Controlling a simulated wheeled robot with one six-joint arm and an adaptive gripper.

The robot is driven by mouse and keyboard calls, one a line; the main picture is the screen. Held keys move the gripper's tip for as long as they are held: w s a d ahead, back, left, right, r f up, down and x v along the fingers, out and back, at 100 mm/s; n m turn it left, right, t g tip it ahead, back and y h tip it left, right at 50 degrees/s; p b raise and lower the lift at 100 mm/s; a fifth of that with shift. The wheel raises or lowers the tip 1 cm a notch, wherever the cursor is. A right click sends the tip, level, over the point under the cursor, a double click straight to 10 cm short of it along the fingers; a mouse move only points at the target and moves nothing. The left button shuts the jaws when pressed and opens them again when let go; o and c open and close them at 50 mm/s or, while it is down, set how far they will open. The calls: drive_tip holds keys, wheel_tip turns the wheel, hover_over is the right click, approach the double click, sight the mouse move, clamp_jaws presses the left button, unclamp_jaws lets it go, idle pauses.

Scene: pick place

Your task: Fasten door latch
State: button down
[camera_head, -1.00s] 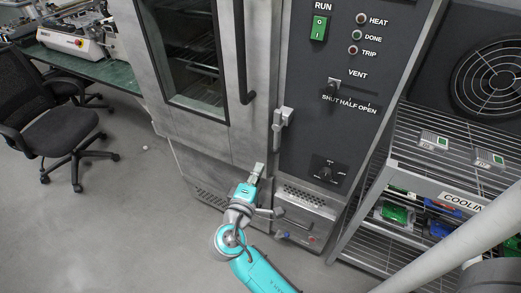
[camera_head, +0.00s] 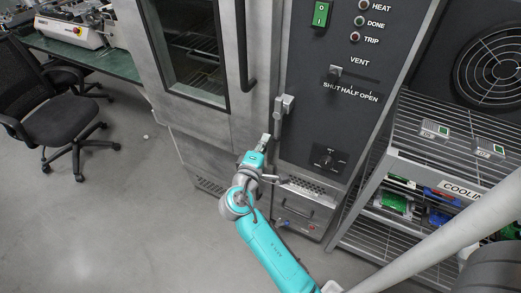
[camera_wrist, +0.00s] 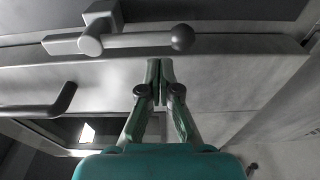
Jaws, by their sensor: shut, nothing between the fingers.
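The door latch (camera_head: 284,106) is a grey metal fitting at the right edge of the oven door (camera_head: 214,124), with its lever hanging down. In the wrist view the latch lever (camera_wrist: 140,40) runs from its pivot to a round ball knob at the right. The door looks nearly flush with its frame; I cannot tell whether a gap remains. My gripper (camera_head: 265,139) is just below and left of the latch, in front of the door's lower right part. In the wrist view my gripper (camera_wrist: 160,66) has its fingers together and empty, beside the lever and apart from the ball.
A dark vertical door handle (camera_head: 246,50) is up and left of the latch. A control panel (camera_head: 310,125) with a vent knob is to the right. A wire cooling rack (camera_head: 400,150) stands further right. An office chair (camera_head: 62,118) is at left; the floor between is clear.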

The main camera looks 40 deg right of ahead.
sight(277, 138)
drive_tip(key=shift+x, duration=1.7)
drive_tip(key=shift+s, duration=0.15)
drive_tip(key=s+n, duration=0.1)
drive_tip(key=n, duration=0.1)
drive_tip(key=s+d+n, duration=0.1)
drive_tip(key=n, duration=0.1)
drive_tip(key=shift+s+f+g, duration=0.15)
drive_tip(key=shift+s+g, duration=0.15)
drive_tip(key=s+d+r+n+g, duration=0.2)
drive_tip(key=s+r+n, duration=0.4)
drive_tip(key=n, duration=0.5)
drive_tip(key=shift+n, duration=0.3)
drive_tip(key=shift+s+d+r, duration=0.1)
drive_tip(key=shift+r, duration=0.05)
